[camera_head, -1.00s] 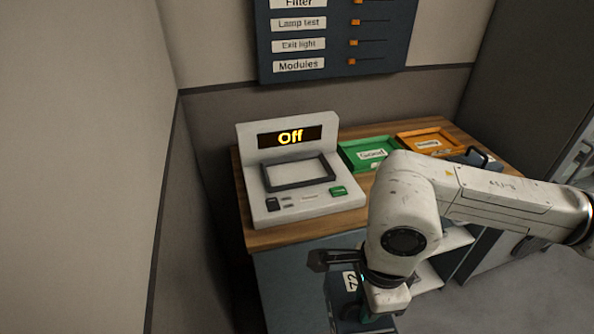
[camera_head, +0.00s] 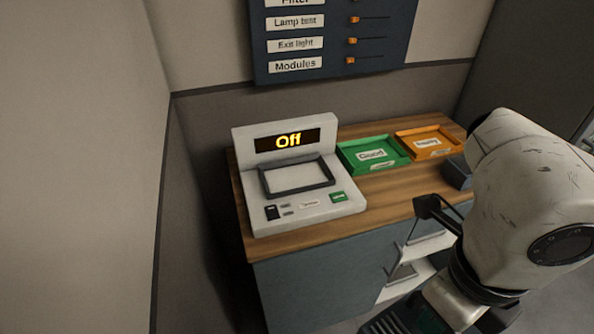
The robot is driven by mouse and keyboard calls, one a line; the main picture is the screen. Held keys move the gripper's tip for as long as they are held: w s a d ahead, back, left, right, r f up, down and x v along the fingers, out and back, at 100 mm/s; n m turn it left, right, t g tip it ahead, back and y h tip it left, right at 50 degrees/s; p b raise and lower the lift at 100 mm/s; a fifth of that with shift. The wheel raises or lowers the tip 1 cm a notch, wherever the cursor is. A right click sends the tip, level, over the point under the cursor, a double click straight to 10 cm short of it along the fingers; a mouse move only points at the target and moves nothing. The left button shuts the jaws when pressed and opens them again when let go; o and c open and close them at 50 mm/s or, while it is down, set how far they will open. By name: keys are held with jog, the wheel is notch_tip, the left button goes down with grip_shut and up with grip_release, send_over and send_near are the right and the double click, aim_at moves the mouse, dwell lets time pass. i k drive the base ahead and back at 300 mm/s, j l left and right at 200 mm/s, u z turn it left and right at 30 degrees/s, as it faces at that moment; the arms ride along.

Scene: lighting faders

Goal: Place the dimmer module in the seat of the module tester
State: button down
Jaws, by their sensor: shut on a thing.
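The module tester (camera_head: 322,212) is a pale console at the left of the bench, with a lit display (camera_head: 288,141) reading "Off". Its seat (camera_head: 297,177), a dark-rimmed rectangular frame, is empty. My gripper (camera_head: 418,317) is at the bottom edge, right of and in front of the tester, low beside the bench front. It is shut on the dimmer module (camera_head: 388,322), of which only a dark ridged part shows; the rest is cut off by the frame edge. The fingertips are not clearly visible.
A green tray (camera_head: 345,158) and an orange tray (camera_head: 403,149) stand right of the tester. The wooden bench top (camera_head: 385,205) is clear in front of the trays. A wall panel (camera_head: 395,50) hangs above.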

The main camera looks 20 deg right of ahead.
aim_at(296, 177)
jog(key=i, duration=1.35)
